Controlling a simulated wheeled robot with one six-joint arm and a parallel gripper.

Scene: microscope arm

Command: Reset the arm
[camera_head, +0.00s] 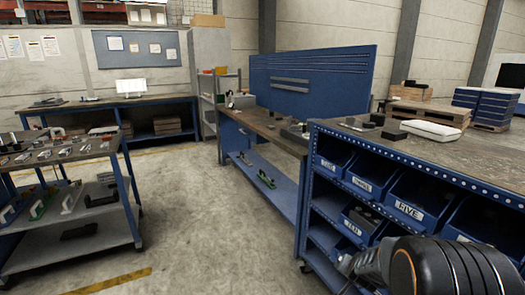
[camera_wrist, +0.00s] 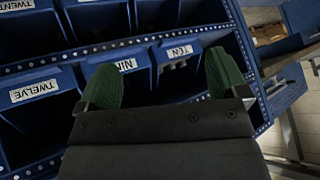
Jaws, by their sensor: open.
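My gripper (camera_wrist: 163,85) shows in the wrist view with two green fingers spread wide apart and nothing between them. It points at a blue rack of labelled bins, with the bin marked TEN (camera_wrist: 178,55) and the bin marked NINE (camera_wrist: 124,72) behind the gap. I cannot tell whether the fingers touch the bins. In the head view my arm (camera_head: 440,268) reaches in at the bottom right, beside the blue bin rack (camera_head: 318,205). The fingers cannot be made out there.
The bin rack's top (camera_head: 455,145) carries a white packet (camera_head: 431,131) and small dark items. A workbench (camera_head: 268,130) with a blue back panel stands behind it. A shelved cart (camera_head: 75,205) with tools stands at the left. The concrete floor (camera_head: 205,220) between them is clear.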

